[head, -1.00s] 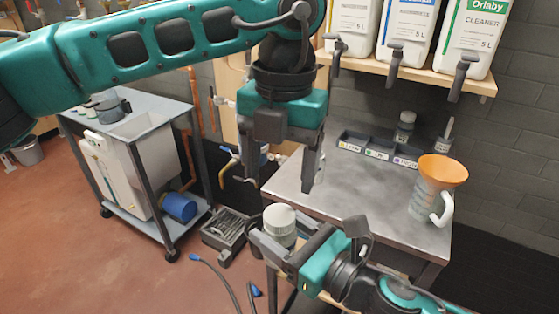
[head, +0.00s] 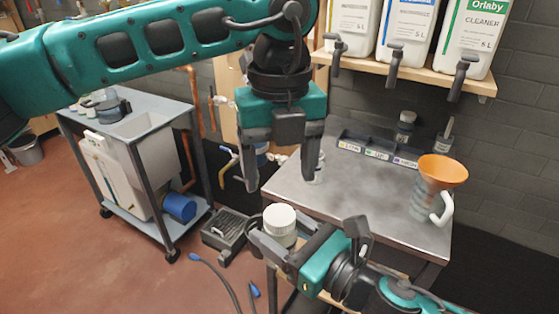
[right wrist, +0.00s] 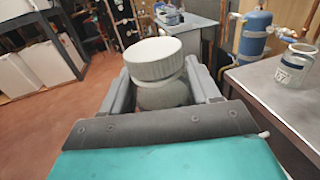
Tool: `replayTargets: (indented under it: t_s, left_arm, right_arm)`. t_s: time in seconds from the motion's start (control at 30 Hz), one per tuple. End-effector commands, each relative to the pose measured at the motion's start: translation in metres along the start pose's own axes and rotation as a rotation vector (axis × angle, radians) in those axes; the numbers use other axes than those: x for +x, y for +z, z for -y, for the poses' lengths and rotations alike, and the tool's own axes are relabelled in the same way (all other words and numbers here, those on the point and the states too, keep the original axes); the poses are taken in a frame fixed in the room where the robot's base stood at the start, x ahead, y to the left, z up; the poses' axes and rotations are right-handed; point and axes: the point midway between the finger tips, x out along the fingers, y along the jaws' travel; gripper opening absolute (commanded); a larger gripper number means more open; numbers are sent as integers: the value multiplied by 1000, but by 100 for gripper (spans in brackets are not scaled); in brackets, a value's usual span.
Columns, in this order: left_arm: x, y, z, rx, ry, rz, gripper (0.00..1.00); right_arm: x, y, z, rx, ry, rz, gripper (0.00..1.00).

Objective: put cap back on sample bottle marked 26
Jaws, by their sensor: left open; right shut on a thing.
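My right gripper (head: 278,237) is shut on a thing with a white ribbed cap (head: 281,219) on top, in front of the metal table. In the right wrist view the white cap (right wrist: 152,62) sits over a greyish rounded part (right wrist: 163,94) between the fingers (right wrist: 164,92). A clear glass jar (right wrist: 292,70) with a white top rim stands on the table; its dark label digits are hard to read. In the head view the jar (head: 316,174) is partly hidden by a finger of my left gripper (head: 282,184), which is open, empty and points down.
The metal table (head: 365,200) carries a dark tray with labelled compartments (head: 378,150) at the back and a jug with an orange funnel (head: 437,185) at the right. Large canisters (head: 408,30) stand on the shelf above. A grey cart (head: 140,125) stands at the left.

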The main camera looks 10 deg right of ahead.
Motion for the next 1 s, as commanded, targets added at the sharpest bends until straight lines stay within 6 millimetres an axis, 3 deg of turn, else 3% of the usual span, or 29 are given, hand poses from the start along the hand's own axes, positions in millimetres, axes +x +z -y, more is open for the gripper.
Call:
replayTargets:
  t_s: [0.5, 0.9, 1.0]
  left_arm:
    - [70, 0, 0, 0, 1, -3, 73]
    - [76, 0, 0, 0, 1, -1, 73]
    - [76, 0, 0, 0, 1, -1, 63]
  right_arm:
    - [0, 1, 0, 0, 0, 2, 0]
    - [0, 1, 0, 0, 0, 2, 0]
    - [0, 1, 0, 0, 0, 2, 0]
